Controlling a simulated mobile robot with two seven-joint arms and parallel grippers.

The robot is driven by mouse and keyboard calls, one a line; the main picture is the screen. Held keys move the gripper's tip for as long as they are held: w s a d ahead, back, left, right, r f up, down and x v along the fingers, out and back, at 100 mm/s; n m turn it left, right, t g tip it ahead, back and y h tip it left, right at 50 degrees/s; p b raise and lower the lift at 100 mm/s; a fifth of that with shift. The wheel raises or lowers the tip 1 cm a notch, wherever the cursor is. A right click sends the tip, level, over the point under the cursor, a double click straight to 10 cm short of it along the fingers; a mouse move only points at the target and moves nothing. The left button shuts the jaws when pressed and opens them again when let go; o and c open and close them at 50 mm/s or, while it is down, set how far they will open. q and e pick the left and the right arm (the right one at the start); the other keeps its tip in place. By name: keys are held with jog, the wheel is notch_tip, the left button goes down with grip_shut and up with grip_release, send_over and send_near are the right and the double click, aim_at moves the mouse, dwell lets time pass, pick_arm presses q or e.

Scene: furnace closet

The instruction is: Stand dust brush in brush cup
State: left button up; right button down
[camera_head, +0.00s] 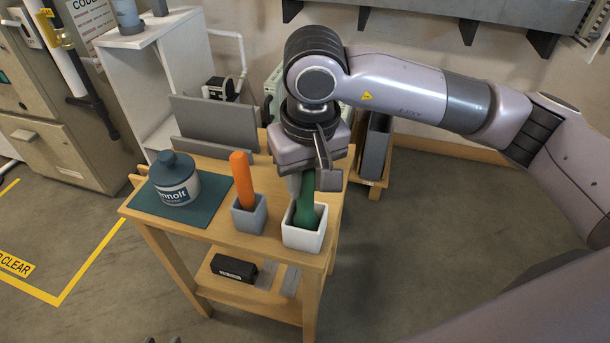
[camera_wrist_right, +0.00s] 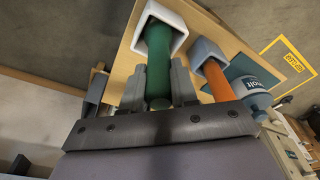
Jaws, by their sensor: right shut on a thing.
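The dust brush, seen as a green shaft (camera_head: 307,207), stands nearly upright with its lower end inside the white square brush cup (camera_head: 304,238). The cup sits near the table's front right corner. My right gripper (camera_head: 308,185) is above the cup and shut on the brush's upper part. The right wrist view shows the green brush (camera_wrist_right: 158,62) between the two fingers, its far end inside the white cup (camera_wrist_right: 176,20). Whether it touches the cup's bottom is hidden. Two small dark tips at the head view's bottom edge may be my left gripper (camera_head: 162,340); its state is unclear.
Left of the white cup, a grey cup (camera_head: 249,218) holds an orange-handled thing (camera_head: 242,179). A lidded pot (camera_head: 175,182) stands on a teal mat (camera_head: 148,203). A black box (camera_head: 233,268) lies on the lower shelf.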

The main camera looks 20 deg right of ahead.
jog(key=c, duration=0.8)
grip_release()
jog(key=r, duration=0.4)
jog(key=r+p, duration=0.1)
jog(key=r, duration=0.1)
jog(key=shift+s+r, duration=0.1)
jog(key=shift+s, duration=0.3)
pick_arm(q)
jog(key=shift+s+a+f, duration=0.4)
jog(key=shift+s+a, duration=0.05)
pick_arm(e)
jog(key=shift+s+r, duration=0.1)
jog(key=shift+r, duration=0.35)
pick_arm(q)
jog(key=shift+r, duration=0.1)
